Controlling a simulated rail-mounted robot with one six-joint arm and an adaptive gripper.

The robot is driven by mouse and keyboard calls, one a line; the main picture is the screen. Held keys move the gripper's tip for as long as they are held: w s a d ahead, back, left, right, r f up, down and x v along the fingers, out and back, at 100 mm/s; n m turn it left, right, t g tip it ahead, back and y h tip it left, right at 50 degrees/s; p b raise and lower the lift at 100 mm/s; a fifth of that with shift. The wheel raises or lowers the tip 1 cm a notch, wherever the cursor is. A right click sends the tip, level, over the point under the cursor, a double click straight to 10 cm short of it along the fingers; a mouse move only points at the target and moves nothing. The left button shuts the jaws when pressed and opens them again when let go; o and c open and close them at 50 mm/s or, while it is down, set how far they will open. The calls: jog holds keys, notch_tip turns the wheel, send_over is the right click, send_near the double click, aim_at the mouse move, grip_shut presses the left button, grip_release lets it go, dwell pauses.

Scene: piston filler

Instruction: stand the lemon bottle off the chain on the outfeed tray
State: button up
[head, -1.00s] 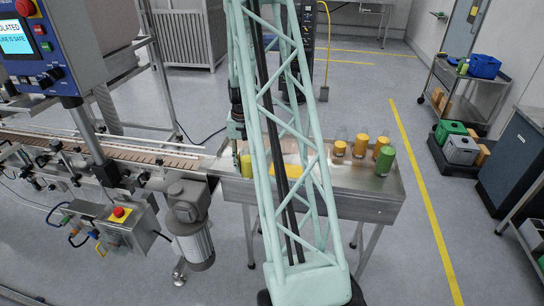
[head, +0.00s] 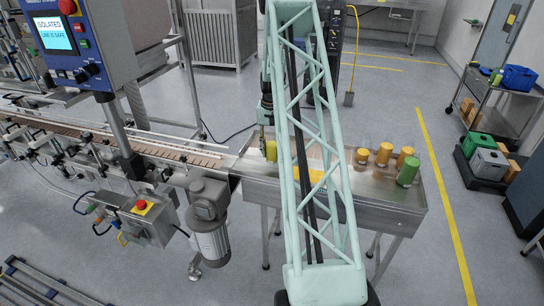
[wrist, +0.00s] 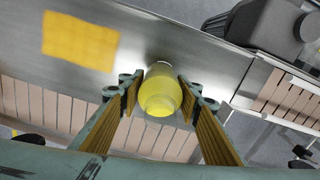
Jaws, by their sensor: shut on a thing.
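The lemon bottle (wrist: 158,95) is yellow with a clear upper part. It sits between the two fingers of my gripper (wrist: 160,90), which is shut on it. In the head view the bottle (head: 271,151) is at the left end of the metal outfeed tray (head: 382,198), below my gripper (head: 266,140), and looks upright. I cannot tell whether its base touches a surface. The chain (wrist: 35,105) shows as tan slats beside the tray, near the bottle. A yellow patch (head: 309,176) lies flat on the tray; it also shows in the wrist view (wrist: 80,40).
Orange bottles (head: 384,154) and a green bottle (head: 408,171) stand at the tray's right end. A motor (head: 209,215) hangs left of the tray. A control panel (head: 80,45) stands over the conveyor. My arm hides the tray's middle. Open floor lies to the right.

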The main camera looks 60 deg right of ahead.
jog(key=shift+w+d, duration=0.15)
jog(key=shift+d, duration=0.1)
jog(key=shift+w+d, duration=0.1)
jog(key=shift+d, duration=0.1)
jog(key=shift+d+f, duration=0.1)
jog(key=shift+f, duration=1.7)
jog(key=shift+f, duration=0.15)
jog(key=o, duration=1)
jog(key=shift+r, duration=6.15)
